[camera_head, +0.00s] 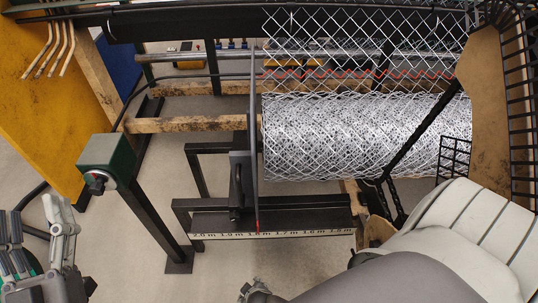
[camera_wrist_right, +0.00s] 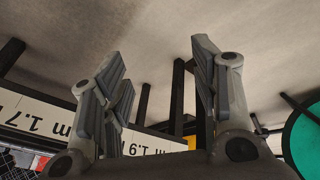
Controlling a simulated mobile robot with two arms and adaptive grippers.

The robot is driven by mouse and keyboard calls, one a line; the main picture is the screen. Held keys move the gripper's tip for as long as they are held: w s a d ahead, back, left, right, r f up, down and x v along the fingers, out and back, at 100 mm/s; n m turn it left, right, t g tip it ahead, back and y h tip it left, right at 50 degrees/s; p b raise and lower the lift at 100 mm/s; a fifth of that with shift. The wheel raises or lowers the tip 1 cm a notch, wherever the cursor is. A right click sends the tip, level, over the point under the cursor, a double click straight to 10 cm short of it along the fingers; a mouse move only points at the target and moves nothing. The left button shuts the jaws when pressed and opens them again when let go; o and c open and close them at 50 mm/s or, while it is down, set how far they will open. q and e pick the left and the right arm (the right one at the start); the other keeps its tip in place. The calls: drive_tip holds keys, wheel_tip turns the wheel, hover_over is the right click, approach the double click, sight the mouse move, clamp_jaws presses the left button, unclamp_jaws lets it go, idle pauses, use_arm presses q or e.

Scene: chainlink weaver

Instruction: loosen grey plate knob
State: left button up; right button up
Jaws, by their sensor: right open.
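A thin upright grey plate (camera_head: 254,120) stands across the measuring rail, close to the left end of the mesh roll. A grey block with a dark handle-like knob (camera_head: 236,188) sits on its left side, above the scale. My right gripper (camera_wrist_right: 158,55) is open, with nothing between its fingers in the right wrist view. Only a small part of it shows at the bottom edge of the head view, below the scale and apart from the knob. My left gripper (camera_head: 38,215) is at the lower left, open and empty, far from the plate. I cannot make out the knob in the wrist view.
The numbered scale (camera_head: 290,234) runs along the rail's front and shows upside down in the wrist view (camera_wrist_right: 45,115). A green box on a post (camera_head: 108,158) stands left of the rail. The wire mesh roll (camera_head: 360,135) lies behind. Bare floor (camera_head: 140,245) is at the front left.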

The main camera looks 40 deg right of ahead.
drive_tip(key=s+d+r+g+p, duration=0.1)
drive_tip(key=s+d+p, duration=0.1)
drive_tip(key=s+p, duration=0.3)
drive_tip(key=shift+s+y, duration=0.3)
drive_tip(key=shift+s, duration=0.7)
drive_tip(key=shift+d, duration=0.1)
